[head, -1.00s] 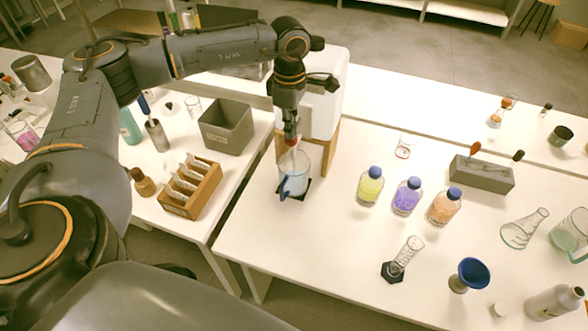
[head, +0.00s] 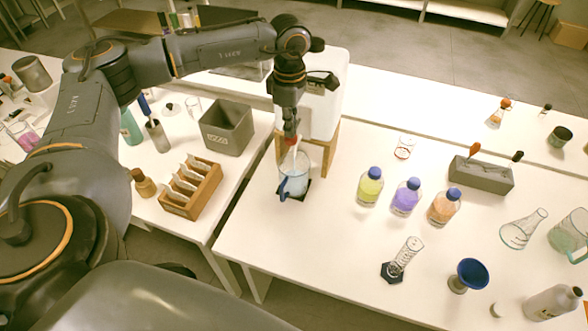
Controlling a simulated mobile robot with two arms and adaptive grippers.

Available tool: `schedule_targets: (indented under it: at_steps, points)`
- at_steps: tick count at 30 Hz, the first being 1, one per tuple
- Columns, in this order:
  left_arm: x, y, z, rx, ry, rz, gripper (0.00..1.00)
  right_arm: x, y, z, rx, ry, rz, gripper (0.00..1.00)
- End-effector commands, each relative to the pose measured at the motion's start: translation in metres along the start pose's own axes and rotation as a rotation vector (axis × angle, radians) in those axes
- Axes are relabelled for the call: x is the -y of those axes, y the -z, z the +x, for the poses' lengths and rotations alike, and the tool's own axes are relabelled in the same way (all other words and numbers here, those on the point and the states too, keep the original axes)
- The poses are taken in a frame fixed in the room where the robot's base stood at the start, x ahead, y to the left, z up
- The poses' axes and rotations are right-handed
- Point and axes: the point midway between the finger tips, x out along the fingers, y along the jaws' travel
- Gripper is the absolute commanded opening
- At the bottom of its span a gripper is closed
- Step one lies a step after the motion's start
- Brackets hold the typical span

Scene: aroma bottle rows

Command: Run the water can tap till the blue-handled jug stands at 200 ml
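The white water can (head: 326,106) stands on a wooden stand (head: 330,155) at the back of the middle table. The clear jug with a blue handle (head: 285,190) stands upright on a dark pad (head: 303,197) under the can's tap. A pale stream seems to run from the tap into the jug, and pale bluish water shows inside; I cannot read its level. My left gripper (head: 290,132) points down at the red tap, just above the jug. Its fingers are small and partly hidden, so their opening is unclear. My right gripper is out of view.
Bottles of yellow (head: 369,187), purple (head: 406,197) and orange (head: 444,206) liquid stand right of the jug. A measuring cylinder (head: 403,259) and a blue funnel (head: 468,275) stand nearer the front. A grey bin (head: 227,128) and a wooden rack (head: 191,189) are on the left table.

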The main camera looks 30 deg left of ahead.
Motion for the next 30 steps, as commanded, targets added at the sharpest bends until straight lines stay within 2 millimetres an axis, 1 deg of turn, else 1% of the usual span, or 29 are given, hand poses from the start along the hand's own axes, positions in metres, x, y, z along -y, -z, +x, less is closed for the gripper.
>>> schedule_targets:
  at_steps: [30]
  points:
    - [0.000, 0.000, -0.021, 0.000, 0.001, 0.000, 0.00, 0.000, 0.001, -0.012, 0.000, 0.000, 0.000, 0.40]
